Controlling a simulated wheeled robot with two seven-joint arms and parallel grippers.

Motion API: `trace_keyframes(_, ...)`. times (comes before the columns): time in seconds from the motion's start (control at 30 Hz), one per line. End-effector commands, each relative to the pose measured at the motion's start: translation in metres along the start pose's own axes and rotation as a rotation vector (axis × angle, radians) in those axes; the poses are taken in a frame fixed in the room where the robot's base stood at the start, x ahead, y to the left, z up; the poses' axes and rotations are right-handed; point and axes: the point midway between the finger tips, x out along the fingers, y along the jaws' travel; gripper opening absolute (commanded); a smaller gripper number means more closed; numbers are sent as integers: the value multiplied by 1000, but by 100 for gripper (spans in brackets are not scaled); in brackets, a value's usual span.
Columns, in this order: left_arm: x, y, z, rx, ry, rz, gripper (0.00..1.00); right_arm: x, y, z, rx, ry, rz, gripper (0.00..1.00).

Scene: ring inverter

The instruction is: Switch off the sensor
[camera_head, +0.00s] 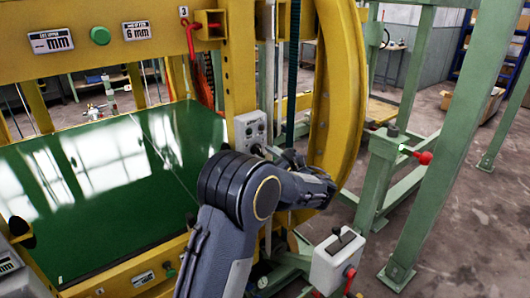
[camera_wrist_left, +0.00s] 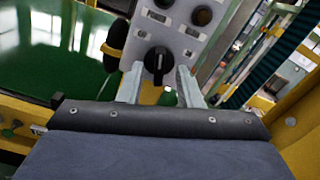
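A light grey control panel (camera_head: 250,128) with several dark round knobs is fixed to the yellow frame, just past my left arm. In the left wrist view the panel (camera_wrist_left: 185,42) fills the top middle. A black rotary knob (camera_wrist_left: 157,62) with a pale pointer line sits at its lower end. My left gripper (camera_wrist_left: 160,80) is open, with its two fingers on either side of this knob and small gaps showing. In the head view my left wrist partly hides the panel's lower part. I cannot tell which part is the sensor. My right gripper is not in view.
A red-tipped rod with a green light (camera_head: 424,157) sticks out from the green frame (camera_head: 455,140) at right. A white switch box (camera_head: 335,262) stands low beside my arm. A glossy green plate (camera_head: 100,190) lies left. Yellow posts flank the panel closely.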

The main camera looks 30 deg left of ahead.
Motion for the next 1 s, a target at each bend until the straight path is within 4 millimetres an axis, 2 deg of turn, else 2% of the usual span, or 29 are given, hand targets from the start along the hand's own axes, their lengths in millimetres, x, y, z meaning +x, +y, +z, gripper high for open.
trace_keyframes(0.1, 8, 0, 1, -1, -1, 1, 32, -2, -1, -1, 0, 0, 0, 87)
trace_keyframes(0.37, 9, 0, 0, -1, 0, 0, 32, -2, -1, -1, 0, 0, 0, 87)
trace_keyframes(0.6, 9, 0, 0, -1, 1, 0, 2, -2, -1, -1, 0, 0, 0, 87)
trace_keyframes(0.63, 9, 0, 0, -1, 1, 0, 0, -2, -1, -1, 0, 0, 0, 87)
trace_keyframes(0.83, 9, 1, -2, -15, 0, 0, 0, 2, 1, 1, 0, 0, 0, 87)
trace_keyframes(1.0, 8, 3, -8, -146, 1, -1, 0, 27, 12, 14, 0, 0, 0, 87)
